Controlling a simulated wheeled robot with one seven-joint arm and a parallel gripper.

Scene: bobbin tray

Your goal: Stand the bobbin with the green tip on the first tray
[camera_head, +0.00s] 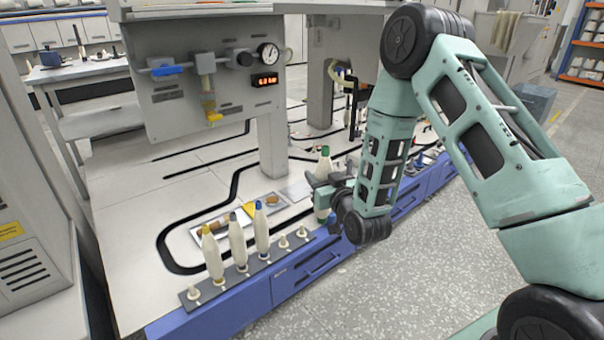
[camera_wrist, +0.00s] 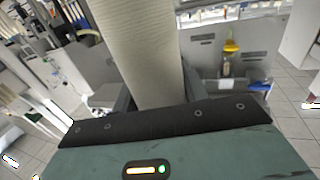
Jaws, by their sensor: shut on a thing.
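My gripper (camera_head: 324,187) is shut on the cream bobbin with the green tip (camera_head: 323,166) and holds it roughly upright at the bench's front edge. The bobbin's pale body (camera_wrist: 140,50) fills the upper middle of the wrist view; its tip is out of that view. A long dark tray with pegs (camera_head: 223,287) lies along the front edge, left of my gripper. It bears a yellow-tipped bobbin (camera_head: 212,255), a middle bobbin (camera_head: 238,244) and a blue-tipped bobbin (camera_head: 262,230). Its bare pegs include one at the left end (camera_head: 193,293) and two to the right (camera_head: 283,242).
Shallow boxes with small parts (camera_head: 265,207) lie behind the bobbins. A grey panel with a gauge (camera_head: 210,80) stands over the bench on a post (camera_head: 273,150). More bobbins and parts stand farther right, partly behind my arm. The floor in front is clear.

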